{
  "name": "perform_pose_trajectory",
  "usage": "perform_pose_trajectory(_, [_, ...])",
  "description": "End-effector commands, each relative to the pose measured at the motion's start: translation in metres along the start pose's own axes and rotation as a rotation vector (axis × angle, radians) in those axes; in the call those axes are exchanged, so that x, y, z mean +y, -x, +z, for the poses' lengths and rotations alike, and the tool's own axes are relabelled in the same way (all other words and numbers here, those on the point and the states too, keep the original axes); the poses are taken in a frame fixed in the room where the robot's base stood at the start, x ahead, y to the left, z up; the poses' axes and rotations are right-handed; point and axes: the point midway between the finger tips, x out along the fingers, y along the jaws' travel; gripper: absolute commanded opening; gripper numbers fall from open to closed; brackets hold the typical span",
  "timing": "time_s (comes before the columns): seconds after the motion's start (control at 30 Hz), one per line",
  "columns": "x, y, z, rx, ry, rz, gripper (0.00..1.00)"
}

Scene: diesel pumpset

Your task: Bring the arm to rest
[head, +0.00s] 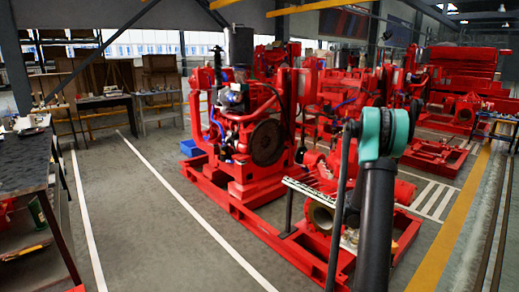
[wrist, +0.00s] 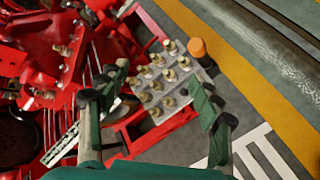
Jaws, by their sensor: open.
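My gripper (wrist: 152,88) is open in the wrist view, its two dark green fingers spread apart with nothing held between them. Beyond the fingers, a grey plate (wrist: 203,73) bears several brass-coloured fittings. I cannot tell how far the fingers are from the plate. In the head view, my arm, with a teal joint and a dark link, stands upright at the right of centre; the gripper cannot be made out there.
A red diesel pumpset (head: 250,135) stands on a red base frame in the middle. An orange-topped object (wrist: 198,47) is by the plate's corner. A dark workbench (head: 25,165) is at the left. The grey floor (head: 125,220) between bench and pumpset is clear.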

Motion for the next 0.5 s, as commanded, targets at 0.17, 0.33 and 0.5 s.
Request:
perform_pose_trajectory(0.17, [-0.009, 0.073, -0.011, 0.088, -0.214, -0.043, 0.65])
perform_pose_trajectory(0.33, [-0.028, 0.137, -0.022, 0.164, -0.416, -0.106, 0.65])
perform_pose_trajectory(0.5, [-0.058, 0.2, -0.033, 0.23, -0.611, -0.187, 0.65])
